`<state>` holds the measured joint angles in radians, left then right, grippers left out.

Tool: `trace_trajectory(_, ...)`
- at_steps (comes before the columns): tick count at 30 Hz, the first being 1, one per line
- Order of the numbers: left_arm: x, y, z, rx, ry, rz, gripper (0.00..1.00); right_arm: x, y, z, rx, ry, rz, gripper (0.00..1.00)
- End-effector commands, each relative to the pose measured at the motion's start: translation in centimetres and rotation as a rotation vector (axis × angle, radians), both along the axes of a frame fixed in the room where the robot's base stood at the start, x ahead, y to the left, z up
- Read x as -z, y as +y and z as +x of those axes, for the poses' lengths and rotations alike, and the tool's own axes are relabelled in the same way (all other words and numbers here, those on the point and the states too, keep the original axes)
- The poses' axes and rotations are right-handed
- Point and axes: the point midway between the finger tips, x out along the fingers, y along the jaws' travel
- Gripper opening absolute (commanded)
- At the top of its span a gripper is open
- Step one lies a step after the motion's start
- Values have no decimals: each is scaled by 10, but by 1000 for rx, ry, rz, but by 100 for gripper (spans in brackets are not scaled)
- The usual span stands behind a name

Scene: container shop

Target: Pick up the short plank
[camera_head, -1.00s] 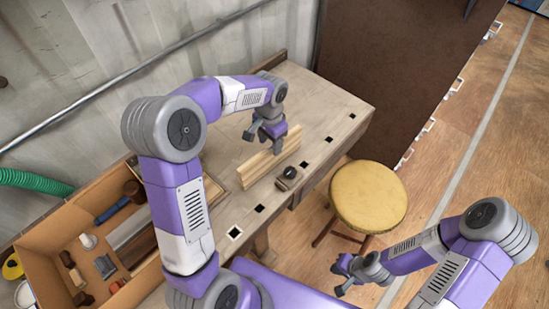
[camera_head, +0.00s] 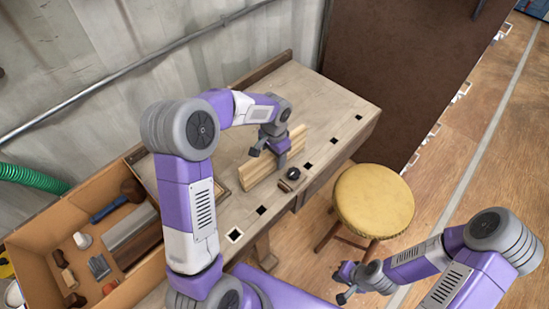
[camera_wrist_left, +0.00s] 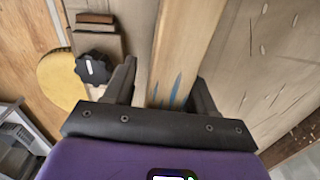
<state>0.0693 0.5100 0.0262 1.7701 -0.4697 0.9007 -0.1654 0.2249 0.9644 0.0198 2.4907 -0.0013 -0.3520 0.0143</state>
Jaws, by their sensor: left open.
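The short plank (camera_head: 262,170) is a light wooden piece standing on its long edge on the workbench, close to the bench's front side. My left gripper (camera_head: 269,154) is open and low over the plank's middle. In the left wrist view the plank (camera_wrist_left: 180,50) runs between the two spread fingers of the gripper (camera_wrist_left: 163,88), with blue marks on its face. I cannot tell whether either finger touches it. My right gripper (camera_head: 342,284) is empty, with its fingers apart, beyond the bench's front side and below the stool.
The workbench (camera_head: 335,108) is clear toward its far right end. A black knob (camera_head: 293,174) sits on the bench's front edge beside the plank. A yellow round stool (camera_head: 373,200) stands in front. An open box (camera_head: 50,225) of tools lies at left.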

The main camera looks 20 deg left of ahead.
Motion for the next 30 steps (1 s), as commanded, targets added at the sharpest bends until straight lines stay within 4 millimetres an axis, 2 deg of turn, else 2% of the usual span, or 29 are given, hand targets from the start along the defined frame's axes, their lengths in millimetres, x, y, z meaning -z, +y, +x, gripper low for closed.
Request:
trace_trajectory(1,0,0,0,0,0,0,52,0,0,0,0,0,0,0)
trace_trajectory(11,0,0,0,0,0,0,2,0,0,0,0,0,0,0)
trace_trajectory(21,-6,0,1,0,-3,0,0,-2,0,0,0,0,0,0)
trace_trajectory(23,-14,0,1,0,-4,-1,0,-5,0,0,0,0,0,0)
trace_trajectory(30,-63,0,1,0,-6,-1,0,-22,0,0,0,0,0,0)
